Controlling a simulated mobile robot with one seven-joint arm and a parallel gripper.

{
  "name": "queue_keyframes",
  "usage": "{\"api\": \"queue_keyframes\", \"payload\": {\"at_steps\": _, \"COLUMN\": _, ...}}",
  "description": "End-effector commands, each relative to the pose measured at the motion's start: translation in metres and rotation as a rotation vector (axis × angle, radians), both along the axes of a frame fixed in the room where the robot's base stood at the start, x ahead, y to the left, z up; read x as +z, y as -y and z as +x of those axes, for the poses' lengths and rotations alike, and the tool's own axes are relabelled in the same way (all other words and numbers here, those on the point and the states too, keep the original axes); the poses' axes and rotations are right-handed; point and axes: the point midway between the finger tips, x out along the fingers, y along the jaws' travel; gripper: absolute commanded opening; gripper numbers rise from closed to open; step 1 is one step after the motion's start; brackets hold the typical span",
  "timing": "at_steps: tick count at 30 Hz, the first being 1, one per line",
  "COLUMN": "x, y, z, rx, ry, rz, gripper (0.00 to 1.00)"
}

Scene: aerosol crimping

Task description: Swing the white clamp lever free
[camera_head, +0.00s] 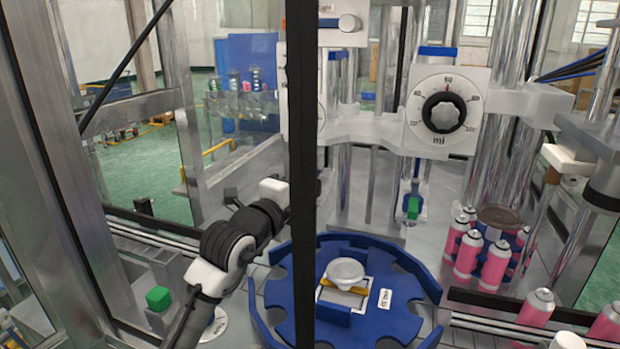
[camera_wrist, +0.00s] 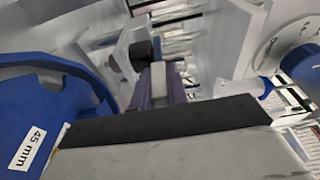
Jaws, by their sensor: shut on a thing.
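My gripper (camera_head: 322,186) reaches in from the left at mid height, above the blue star wheel. A dark upright post hides most of its end in the head view. In the wrist view, my gripper (camera_wrist: 157,92) shows as narrow grey-purple fingers, shut on a narrow pale piece that looks like the white clamp lever (camera_wrist: 158,76). A black round knob shows close beyond it. How far the lever is turned cannot be told. The blue star wheel (camera_head: 405,324) carries a round pale cap on a small plate.
A white dial with a black knob (camera_head: 444,112) is on the press at right. Pink cans (camera_head: 467,254) stand at the right. A green button (camera_head: 158,298) is at lower left. The dark post (camera_head: 301,120) and metal frame bars stand in front of the machine.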

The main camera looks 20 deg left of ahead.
Motion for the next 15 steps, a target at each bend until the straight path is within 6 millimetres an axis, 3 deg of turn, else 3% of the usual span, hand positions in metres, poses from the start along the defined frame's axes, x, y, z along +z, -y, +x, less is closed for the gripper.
{"api": "queue_keyframes", "payload": {"at_steps": 15, "x": -0.0022, "y": -0.0088, "z": 0.0017, "rx": 0.002, "ry": -0.001, "rz": -0.001, "gripper": 0.03}}
